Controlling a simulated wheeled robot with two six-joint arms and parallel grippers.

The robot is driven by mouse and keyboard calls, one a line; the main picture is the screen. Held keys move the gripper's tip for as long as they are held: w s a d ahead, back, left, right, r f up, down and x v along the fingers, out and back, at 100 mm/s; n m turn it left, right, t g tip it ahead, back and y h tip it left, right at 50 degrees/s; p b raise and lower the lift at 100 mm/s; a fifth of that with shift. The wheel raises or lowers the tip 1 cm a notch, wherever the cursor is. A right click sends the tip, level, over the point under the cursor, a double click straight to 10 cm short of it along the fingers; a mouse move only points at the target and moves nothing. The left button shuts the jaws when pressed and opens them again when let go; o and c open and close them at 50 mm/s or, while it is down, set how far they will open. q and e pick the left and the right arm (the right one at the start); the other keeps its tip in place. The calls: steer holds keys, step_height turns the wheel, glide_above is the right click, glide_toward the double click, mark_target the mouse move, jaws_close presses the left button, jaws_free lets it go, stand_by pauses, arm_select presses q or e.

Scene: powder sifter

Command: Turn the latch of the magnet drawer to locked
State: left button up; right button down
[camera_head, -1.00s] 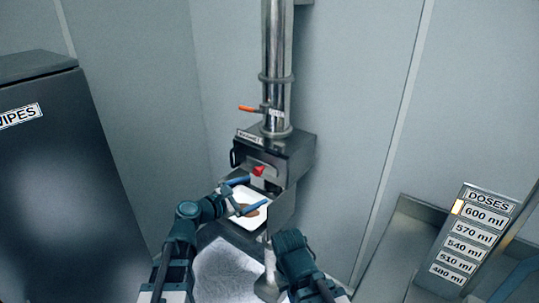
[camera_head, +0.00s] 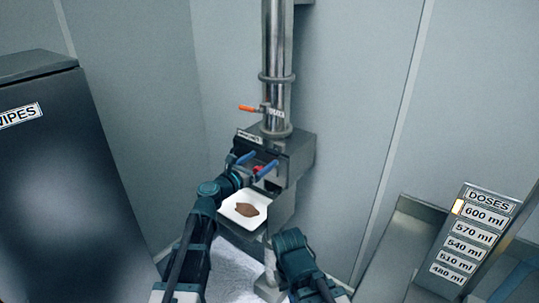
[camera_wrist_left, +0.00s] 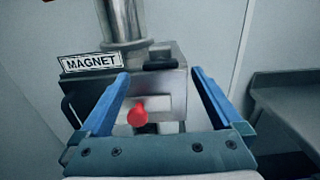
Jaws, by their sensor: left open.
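The magnet drawer (camera_wrist_left: 160,105) is a grey metal box with a "MAGNET" label (camera_wrist_left: 90,62) and a dark handle at its left side. Its red latch (camera_wrist_left: 138,112) sits on the front face, and a bit of it shows in the head view (camera_head: 259,169). My left gripper (camera_head: 256,166) is open in front of the drawer. In the left wrist view its blue fingers (camera_wrist_left: 160,88) stand on either side of the latch, with nothing between them in contact that I can see. My right arm (camera_head: 295,258) is low in the head view; its fingers cannot be made out.
A white tray (camera_head: 228,208) with brown powder (camera_head: 246,210) sits below the drawer. A steel pipe (camera_head: 277,60) with an orange-handled valve (camera_head: 249,108) rises above. A dark wipes cabinet (camera_head: 60,170) stands left; a doses board (camera_head: 470,240) stands right.

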mark_target(271, 153)
arm_select(q)
steer(key=shift+x, duration=2.6)
steer(key=c, duration=1.3)
